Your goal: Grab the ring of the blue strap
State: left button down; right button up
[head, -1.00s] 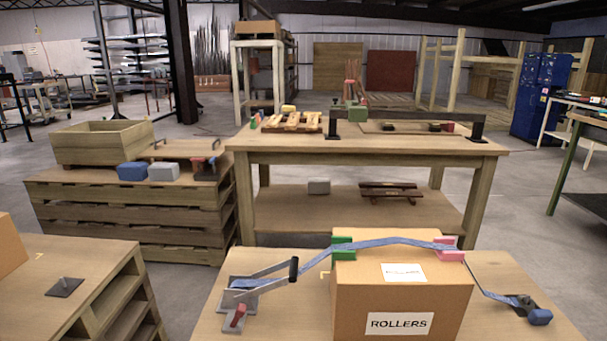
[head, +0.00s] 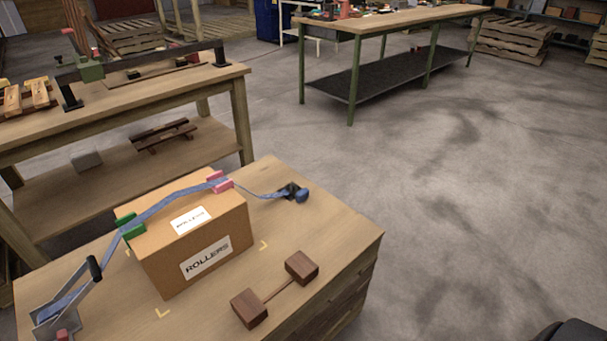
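The blue strap (head: 175,199) runs over the top of a cardboard box (head: 170,262) marked ROLLERS. It passes over a green corner piece (head: 131,228) and a pink corner piece (head: 220,182). Its left end goes to a metal ratchet (head: 62,306) with a black handle. The ring is too small to make out there.
A wooden piece with two blocks (head: 303,266) lies on the table (head: 341,227) in front of the box. A larger workbench (head: 150,97) stands behind on the left. A green-legged bench (head: 352,72) is farther back. The floor to the right is clear.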

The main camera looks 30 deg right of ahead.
aim_at(301, 195)
jog(key=z, duration=0.95)
